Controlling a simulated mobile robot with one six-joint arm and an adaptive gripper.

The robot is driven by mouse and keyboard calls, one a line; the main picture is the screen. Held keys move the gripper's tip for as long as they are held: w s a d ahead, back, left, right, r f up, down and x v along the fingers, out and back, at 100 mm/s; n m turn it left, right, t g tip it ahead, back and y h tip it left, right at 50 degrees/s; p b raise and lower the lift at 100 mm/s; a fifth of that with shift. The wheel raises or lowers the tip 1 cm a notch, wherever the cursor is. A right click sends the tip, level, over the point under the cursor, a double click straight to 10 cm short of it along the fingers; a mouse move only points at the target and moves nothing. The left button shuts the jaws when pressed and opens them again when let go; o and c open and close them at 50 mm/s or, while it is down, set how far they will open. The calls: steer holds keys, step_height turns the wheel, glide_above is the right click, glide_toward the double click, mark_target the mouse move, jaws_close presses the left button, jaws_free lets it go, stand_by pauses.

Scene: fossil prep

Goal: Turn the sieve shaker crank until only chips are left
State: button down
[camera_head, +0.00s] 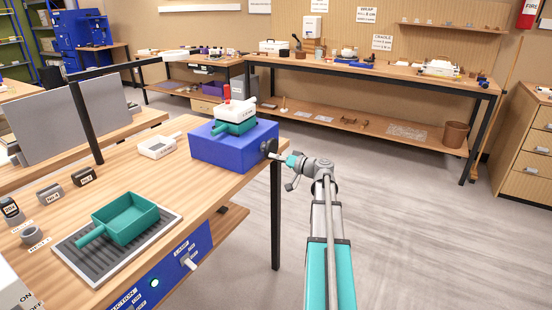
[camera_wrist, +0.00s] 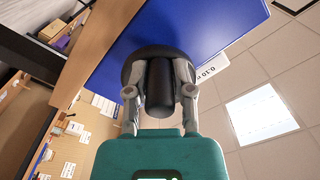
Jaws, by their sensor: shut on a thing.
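The sieve shaker (camera_head: 233,145) is a blue box at the bench's right end. A teal sieve (camera_head: 235,127) with a white part above it sits on top; I cannot see what is inside. The crank (camera_head: 268,146) is on the shaker's right side. In the wrist view, my gripper (camera_wrist: 160,92) is shut on the black crank handle (camera_wrist: 160,85), with a finger on either side. The blue shaker wall (camera_wrist: 195,30) fills the space beyond it. In the head view my gripper (camera_head: 284,159) reaches the crank from the right.
A teal scoop-like tray (camera_head: 125,220) rests on a ridged grey mat (camera_head: 75,262) at the bench front. A white device (camera_head: 159,146) and small labelled black blocks (camera_head: 84,176) stand on the bench. The floor (camera_head: 400,220) right of the bench is clear.

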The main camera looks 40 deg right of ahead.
mark_target(272, 145)
steer(key=m, duration=0.3)
steer(key=r+m+p, duration=0.1)
steer(key=shift+s+a+m, duration=0.1)
steer(key=shift+a+m, duration=0.15)
steer(key=shift+m, duration=0.15)
steer(key=m, duration=0.2)
steer(key=r+m+p, duration=0.1)
steer(key=m, duration=0.2)
steer(key=shift+r, duration=0.2)
steer(key=m, duration=0.2)
steer(key=m+p, duration=0.1)
steer(key=m, duration=0.1)
steer(key=r+m, duration=0.1)
steer(key=shift+d+r+m, duration=0.1)
steer(key=shift+d+m, duration=0.15)
steer(key=shift+m, duration=0.15)
steer(key=m, duration=0.3)
steer(key=m+p, duration=0.1)
steer(key=shift+w+d+r, duration=0.2)
steer(key=shift+d+r, duration=0.1)
steer(key=shift+m, duration=0.3)
steer(key=shift+c, duration=2.4)
jaws_free()
steer(key=shift+s+d, duration=0.1)
